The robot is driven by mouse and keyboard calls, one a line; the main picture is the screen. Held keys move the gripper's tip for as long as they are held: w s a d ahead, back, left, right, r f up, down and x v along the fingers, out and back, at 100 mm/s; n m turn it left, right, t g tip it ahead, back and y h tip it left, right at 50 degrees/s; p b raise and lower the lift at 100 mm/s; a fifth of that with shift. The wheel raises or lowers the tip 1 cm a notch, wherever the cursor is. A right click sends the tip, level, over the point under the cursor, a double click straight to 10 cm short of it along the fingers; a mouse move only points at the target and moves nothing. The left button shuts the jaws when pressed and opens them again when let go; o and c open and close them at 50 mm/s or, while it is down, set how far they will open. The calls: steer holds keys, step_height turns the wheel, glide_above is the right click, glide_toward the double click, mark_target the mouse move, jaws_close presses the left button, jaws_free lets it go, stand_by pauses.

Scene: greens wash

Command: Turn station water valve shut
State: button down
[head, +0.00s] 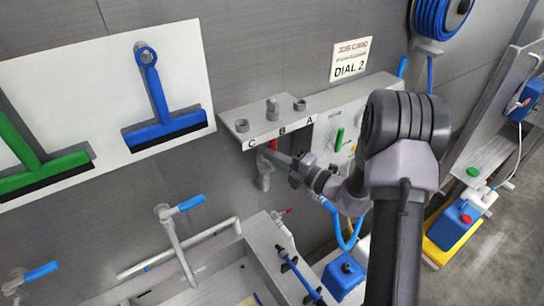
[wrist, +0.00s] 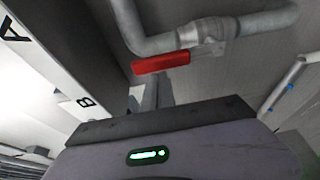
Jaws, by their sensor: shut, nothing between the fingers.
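A valve with a red lever (wrist: 161,62) sits on a bent grey pipe (wrist: 262,22) in the wrist view. The lever lies roughly along the pipe run beside the valve body. In the head view the red lever (head: 273,147) shows under the shelf marked A, B, C (head: 247,128). My gripper (head: 270,154) is shut and empty, reaching left under this shelf close to the lever. In the wrist view my gripper's fingers (wrist: 152,90) point toward the lever's left part. I cannot tell whether they touch it. My gripper and arm partly hide the pipe in the head view.
A panel with a green handle (head: 339,140) is right of the shelf. A blue-handled tap (head: 188,204) stands at the sink below. A blue hose (head: 345,240) hangs under my arm. A job card (head: 350,60) reads DIAL 2.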

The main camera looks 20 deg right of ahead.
steer(key=shift+w+d, duration=0.1)
steer(key=shift+d, duration=0.05)
steer(key=d+m+p, duration=0.1)
steer(key=m, duration=0.1)
steer(key=d+m+t, duration=0.1)
steer(key=m, duration=0.1)
steer(key=shift+w+d+r+p, duration=0.1)
steer(key=shift+w+d+p, duration=0.15)
steer(key=shift+w+p, duration=0.1)
steer(key=w+d+f+m+t+h, duration=0.2)
steer(key=d+f+m+t, duration=0.3)
steer(key=m, duration=1.1)
steer(key=shift+w+d+f+h+b, duration=0.15)
steer(key=shift+d+f+h+b, duration=0.25)
steer(key=shift+d+f+h, duration=0.45)
steer(key=shift+d+f, duration=0.15)
